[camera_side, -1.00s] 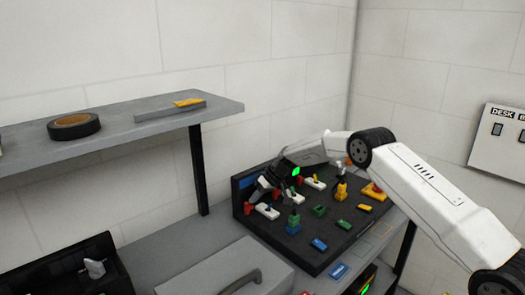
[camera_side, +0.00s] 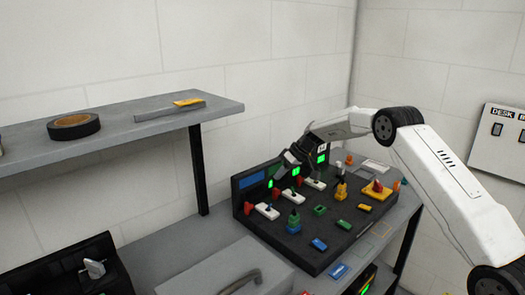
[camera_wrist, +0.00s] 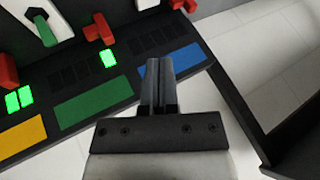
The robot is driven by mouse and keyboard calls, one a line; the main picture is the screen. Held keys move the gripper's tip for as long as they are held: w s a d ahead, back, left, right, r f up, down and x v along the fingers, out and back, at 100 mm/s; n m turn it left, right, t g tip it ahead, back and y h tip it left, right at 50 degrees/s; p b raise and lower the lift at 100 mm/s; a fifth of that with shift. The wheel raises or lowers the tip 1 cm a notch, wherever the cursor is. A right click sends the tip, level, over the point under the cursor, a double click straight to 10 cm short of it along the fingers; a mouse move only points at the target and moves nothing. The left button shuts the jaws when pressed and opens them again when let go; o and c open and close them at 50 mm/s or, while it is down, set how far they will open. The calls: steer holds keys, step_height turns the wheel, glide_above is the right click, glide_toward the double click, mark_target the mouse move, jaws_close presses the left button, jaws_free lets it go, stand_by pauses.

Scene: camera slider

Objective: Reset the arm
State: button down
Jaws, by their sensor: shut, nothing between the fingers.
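My white arm reaches in from the right in the side view. My gripper (camera_side: 279,174) is shut and empty, raised above the back left part of the black control board (camera_side: 300,262). In the wrist view the two dark fingers of my gripper (camera_wrist: 159,66) are pressed together. Beyond them lie a blue rectangle (camera_wrist: 172,62), a green rectangle (camera_wrist: 95,103) and a yellow rectangle (camera_wrist: 22,138) on the board's dark back panel. White sliders with red pieces beside them, such as the front slider (camera_side: 267,211), stand below the gripper. Green displays (camera_side: 321,158) are lit on the back panel.
A grey shelf (camera_side: 110,119) holds a tape roll (camera_side: 74,126) at left. A grey box with a handle (camera_side: 220,272) stands in front.

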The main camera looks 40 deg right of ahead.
steer(key=shift+s+d+r, duration=0.15)
steer(key=shift+d+r, duration=0.05)
steer(key=shift+r, duration=0.2)
steer(key=s+a+h, duration=0.2)
steer(key=s+a, duration=0.3)
steer(key=s, duration=0.6)
steer(key=s+a+g+h, duration=0.1)
steer(key=s+a+h, duration=0.1)
steer(key=s+a, duration=0.4)
steer(key=s+a+m+g+h, duration=0.1)
steer(key=s+a, duration=0.4)
steer(key=s, duration=1.1)
steer(key=shift+s+a+f+h, duration=0.2)
steer(key=shift+a+f+h, duration=0.1)
steer(key=shift+h, duration=0.1)
